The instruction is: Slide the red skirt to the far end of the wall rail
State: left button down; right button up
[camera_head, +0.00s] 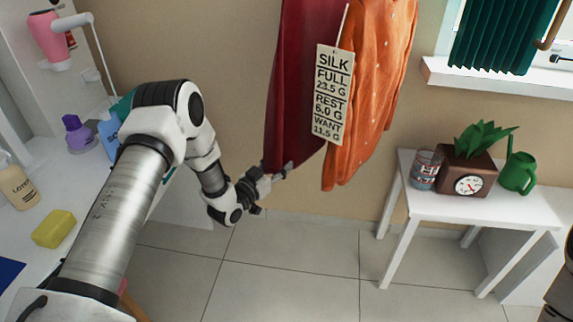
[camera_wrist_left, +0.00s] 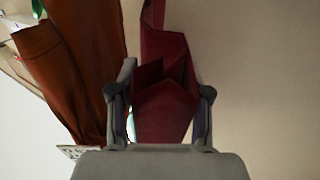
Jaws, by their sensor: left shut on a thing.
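The red skirt (camera_head: 298,85) hangs in the upper middle of the head view, dark red, its top cut off by the frame. The wall rail is out of view. My left gripper (camera_head: 279,172) is at the skirt's lower hem. In the left wrist view my left gripper (camera_wrist_left: 160,105) has a finger on each side of the folded red cloth (camera_wrist_left: 165,112) and is shut on it. An orange garment (camera_head: 372,95) with small pale spots hangs just right of the skirt.
A printed tag (camera_head: 331,95) hangs between the two garments. A white table (camera_head: 450,213) at right bears a glass (camera_head: 426,169), a planter with a dial (camera_head: 468,170) and a green watering can (camera_head: 518,173). A counter at left holds a yellow sponge (camera_head: 54,229) and bottles.

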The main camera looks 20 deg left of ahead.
pick_arm(q)
jog(key=shift+s+a, duration=0.1)
jog(key=shift+a, duration=0.35)
jog(key=shift+c, duration=2.2)
grip_release()
jog(key=s+a, duration=0.2)
jog(key=s, duration=0.9)
jog(key=shift+s+a, duration=0.2)
jog(key=shift+s, duration=0.2)
